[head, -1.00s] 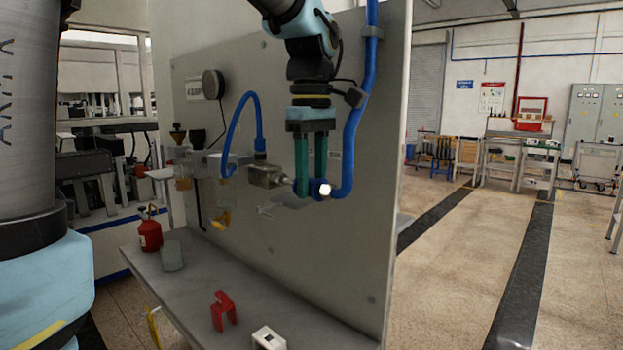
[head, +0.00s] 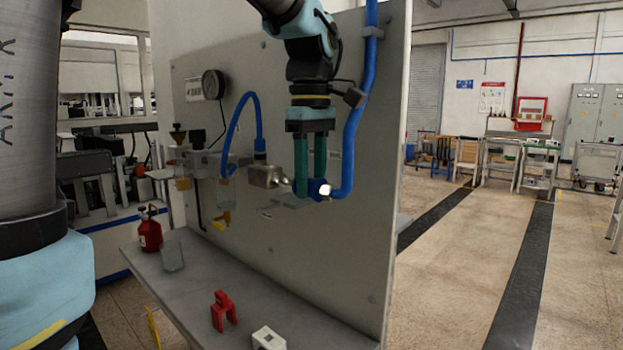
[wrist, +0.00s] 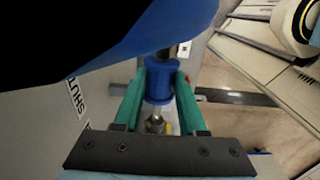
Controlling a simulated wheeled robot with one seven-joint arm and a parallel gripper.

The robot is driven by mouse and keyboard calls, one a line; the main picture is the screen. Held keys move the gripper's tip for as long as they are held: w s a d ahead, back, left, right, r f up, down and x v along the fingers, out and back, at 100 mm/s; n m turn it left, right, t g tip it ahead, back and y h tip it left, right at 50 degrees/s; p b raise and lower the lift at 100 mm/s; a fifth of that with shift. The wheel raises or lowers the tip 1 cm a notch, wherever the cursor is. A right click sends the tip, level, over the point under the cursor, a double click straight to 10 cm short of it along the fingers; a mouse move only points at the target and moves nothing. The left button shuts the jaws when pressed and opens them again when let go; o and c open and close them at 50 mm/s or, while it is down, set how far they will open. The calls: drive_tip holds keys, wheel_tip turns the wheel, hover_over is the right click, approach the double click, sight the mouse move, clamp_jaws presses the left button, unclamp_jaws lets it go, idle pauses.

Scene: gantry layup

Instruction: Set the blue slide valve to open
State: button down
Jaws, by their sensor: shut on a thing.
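The blue slide valve (head: 319,188) is a short blue collar on the front of the upright panel, between a metal block (head: 264,177) on its left and a blue hose (head: 351,150) on its right. My gripper (head: 310,186) hangs down from above with its two green fingers on the collar. In the wrist view the collar (wrist: 158,85) sits between the green fingers, with a metal fitting (wrist: 155,123) below it. A "SHUT" label (wrist: 76,98) shows to the left of the fingers. The hose hides part of the wrist view.
The panel (head: 340,260) stands close behind my gripper. A shelf (head: 190,285) below holds a red bottle (head: 150,233), a grey cup (head: 172,256), a red clip (head: 223,312) and a white block (head: 268,338). The floor on the right is open.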

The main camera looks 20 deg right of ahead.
drive_tip(key=w+a, duration=0.1)
drive_tip(key=w, duration=0.2)
drive_tip(key=shift+a+p, duration=0.35)
drive_tip(key=shift+c, duration=2.3)
unclamp_jaws()
wheel_tip(320, 180, up, 11)
drive_tip(key=b, duration=0.1)
drive_tip(key=shift+b, duration=0.3)
drive_tip(key=shift+f, duration=0.1)
